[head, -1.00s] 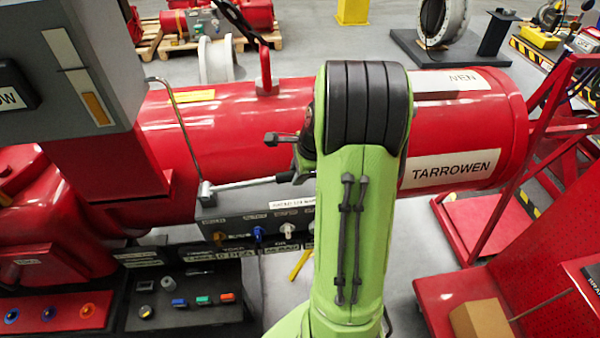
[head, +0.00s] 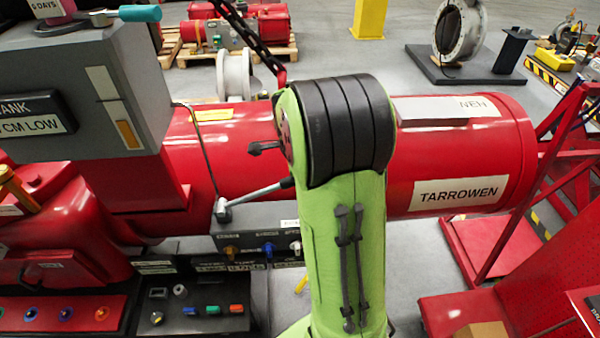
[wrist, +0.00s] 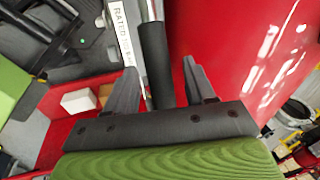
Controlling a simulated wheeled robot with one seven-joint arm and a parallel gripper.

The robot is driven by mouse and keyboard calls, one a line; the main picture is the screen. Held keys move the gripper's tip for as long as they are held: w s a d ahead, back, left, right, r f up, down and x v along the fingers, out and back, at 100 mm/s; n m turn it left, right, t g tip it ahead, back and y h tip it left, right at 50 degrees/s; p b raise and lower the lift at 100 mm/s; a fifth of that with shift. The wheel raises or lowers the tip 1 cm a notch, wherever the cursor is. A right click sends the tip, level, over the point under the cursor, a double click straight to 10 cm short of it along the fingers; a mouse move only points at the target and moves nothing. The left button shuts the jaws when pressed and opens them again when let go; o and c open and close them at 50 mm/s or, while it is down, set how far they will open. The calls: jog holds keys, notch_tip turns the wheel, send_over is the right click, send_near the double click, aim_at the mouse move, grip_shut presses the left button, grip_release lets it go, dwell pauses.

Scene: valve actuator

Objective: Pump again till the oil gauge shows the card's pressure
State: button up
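The pump lever is a metal rod (head: 258,193) rising from a joint above the grey valve block (head: 255,222); its far end is hidden behind my arm. In the wrist view the lever's black grip (wrist: 156,58) lies between the two fingers of my gripper (wrist: 160,88). The fingers are open, with a clear gap on the right of the grip and a small one on the left. Whether they touch it I cannot tell. My gripper is hidden behind my green arm in the head view. I can make out no gauge dial and no readable pressure card.
The red cylinder marked TARROWEN (head: 457,193) runs behind my arm. A grey cabinet (head: 95,60) stands at left, above a control box with coloured buttons (head: 205,310). A red frame (head: 510,225) stands at right.

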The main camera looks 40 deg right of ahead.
jog(key=v, duration=1.5)
jog(key=shift+a+r+p, duration=0.2)
jog(key=shift+r+p, duration=0.15)
jog(key=shift+p, duration=0.1)
jog(key=s+a+f+n+t+y+b, duration=0.1)
jog(key=s+a+f+n+b, duration=0.1)
jog(key=s+a+f+n, duration=0.2)
jog(key=s+a+f+n+t+y+b, duration=0.1)
jog(key=s+a+f+n, duration=0.4)
jog(key=s+a+n, duration=0.6)
jog(key=a+n+t+b, duration=0.1)
jog(key=n+b, duration=0.1)
jog(key=n, duration=0.6)
jog(key=shift+s+n+t, duration=0.25)
jog(key=shift+n+t, duration=0.05)
jog(key=shift+n, duration=0.1)
